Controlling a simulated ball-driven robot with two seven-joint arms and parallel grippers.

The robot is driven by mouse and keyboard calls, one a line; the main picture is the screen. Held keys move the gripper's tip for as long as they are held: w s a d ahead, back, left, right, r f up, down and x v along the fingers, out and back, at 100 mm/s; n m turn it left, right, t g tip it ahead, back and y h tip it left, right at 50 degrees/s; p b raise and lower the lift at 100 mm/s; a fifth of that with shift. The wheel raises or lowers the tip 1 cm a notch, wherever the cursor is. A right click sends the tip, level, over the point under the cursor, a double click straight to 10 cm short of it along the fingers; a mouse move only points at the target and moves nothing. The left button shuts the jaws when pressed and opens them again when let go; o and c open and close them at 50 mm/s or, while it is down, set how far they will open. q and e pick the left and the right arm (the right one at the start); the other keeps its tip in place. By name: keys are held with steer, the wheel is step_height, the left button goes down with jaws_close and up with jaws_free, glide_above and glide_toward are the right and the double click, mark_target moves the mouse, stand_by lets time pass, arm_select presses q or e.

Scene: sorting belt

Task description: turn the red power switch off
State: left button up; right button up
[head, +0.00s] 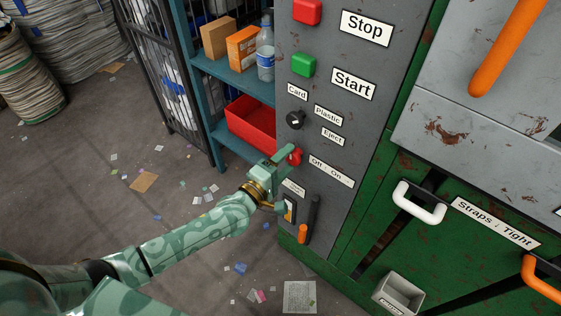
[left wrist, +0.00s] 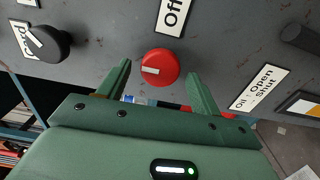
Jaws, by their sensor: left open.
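The red power switch (head: 295,156) is a round knob on the grey control panel, left of its "Off – On" label (head: 331,172). In the left wrist view the red power switch (left wrist: 160,67) shows a short white mark pointing left, and the word "Off" (left wrist: 172,14) lies above it. My left gripper (head: 285,180) is open at the panel. In the left wrist view its fingers (left wrist: 159,78) stand on either side of the knob, with gaps visible; I cannot tell whether they touch it. My right gripper is not in view.
A black selector knob (head: 295,120) sits above the switch, with green (head: 303,64) and red (head: 307,11) buttons higher up. Below are a dark lever with an orange end (head: 303,233). A shelf with a red bin (head: 250,128) stands left. Scraps litter the floor.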

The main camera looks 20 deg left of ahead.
arm_select(q)
steer(key=p+v, duration=0.2)
steer(key=v, duration=1.4)
steer(key=shift+s+p, duration=0.2)
steer(key=shift+p, duration=0.2)
